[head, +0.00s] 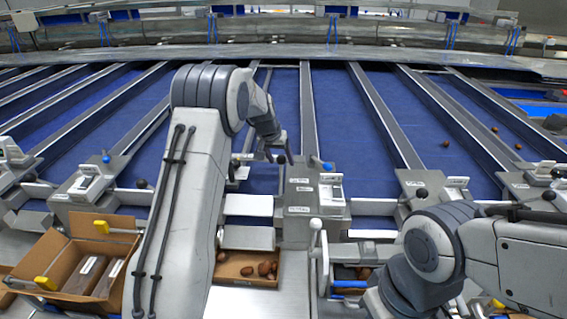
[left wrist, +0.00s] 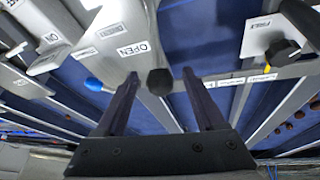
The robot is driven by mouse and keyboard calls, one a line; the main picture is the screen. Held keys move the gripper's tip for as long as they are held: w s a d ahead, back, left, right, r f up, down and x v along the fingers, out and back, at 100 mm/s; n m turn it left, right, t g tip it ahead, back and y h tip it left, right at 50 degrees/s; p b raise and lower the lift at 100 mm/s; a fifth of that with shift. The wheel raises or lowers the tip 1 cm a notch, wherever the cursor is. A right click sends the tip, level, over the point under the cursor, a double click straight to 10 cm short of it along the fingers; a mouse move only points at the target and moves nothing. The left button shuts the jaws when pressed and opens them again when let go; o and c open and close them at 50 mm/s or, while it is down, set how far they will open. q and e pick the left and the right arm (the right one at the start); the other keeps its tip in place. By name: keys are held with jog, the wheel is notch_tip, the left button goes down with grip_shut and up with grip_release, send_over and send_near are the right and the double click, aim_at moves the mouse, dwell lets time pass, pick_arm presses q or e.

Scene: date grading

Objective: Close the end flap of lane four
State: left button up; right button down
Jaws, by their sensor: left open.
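My left gripper (head: 280,150) is open above the lane ends near the middle of the head view. In the left wrist view its two fingers (left wrist: 160,76) are spread apart. A black knob (left wrist: 159,83) shows between the fingertips; I cannot tell whether it lies between them or just beyond. A plate labelled OPEN (left wrist: 132,49) is beside that knob. White flap plates (head: 248,205) sit at the lane end below my left gripper. Which lane is number four is too small to read. My right arm enters at lower right; its gripper is not visible.
A grey control box (head: 300,215) with a blue knob (head: 328,167) stands right of the flap plates. A white-knobbed lever (head: 316,224) rises in front. A tray of dates (head: 235,281) lies below. A cardboard box (head: 58,248) stands left. Metal dividers separate the blue lanes.

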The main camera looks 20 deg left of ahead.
pick_arm(q)
jog(key=shift+p+x, duration=0.6)
jog(key=shift+x, duration=1.65)
grip_shut()
